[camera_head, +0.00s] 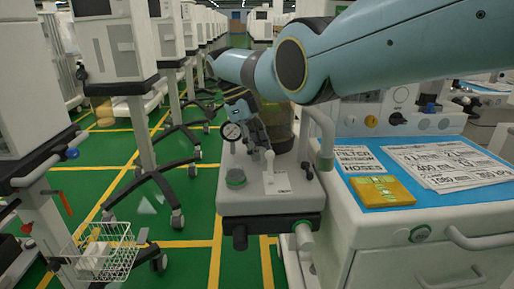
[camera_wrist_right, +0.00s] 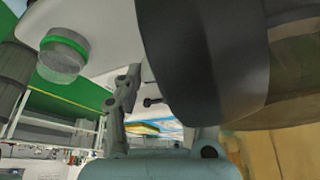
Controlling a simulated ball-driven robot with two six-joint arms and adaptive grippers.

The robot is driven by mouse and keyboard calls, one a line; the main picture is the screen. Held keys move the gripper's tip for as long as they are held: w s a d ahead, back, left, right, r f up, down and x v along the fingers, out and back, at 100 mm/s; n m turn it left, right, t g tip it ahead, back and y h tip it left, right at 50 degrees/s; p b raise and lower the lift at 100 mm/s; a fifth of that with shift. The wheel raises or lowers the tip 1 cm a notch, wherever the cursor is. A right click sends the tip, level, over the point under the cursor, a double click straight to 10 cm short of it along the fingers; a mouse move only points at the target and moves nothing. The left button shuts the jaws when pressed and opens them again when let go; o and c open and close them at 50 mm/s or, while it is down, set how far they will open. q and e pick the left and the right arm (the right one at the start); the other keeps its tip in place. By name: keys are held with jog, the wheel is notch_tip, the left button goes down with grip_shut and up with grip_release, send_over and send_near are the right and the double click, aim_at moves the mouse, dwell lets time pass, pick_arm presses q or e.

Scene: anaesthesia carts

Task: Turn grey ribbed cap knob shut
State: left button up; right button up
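A similar grey cap with a green ring (camera_wrist_right: 62,55) shows at the upper left of the right wrist view. My left gripper is in neither view.
A large dark curved part (camera_wrist_right: 205,60) fills much of the wrist view. The cart's blue top (camera_head: 345,184) holds papers and a yellow block (camera_head: 380,191).

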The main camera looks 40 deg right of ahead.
jog(key=o, duration=0.4)
jog(key=shift+c, duration=0.2)
jog(key=shift+r, duration=0.1)
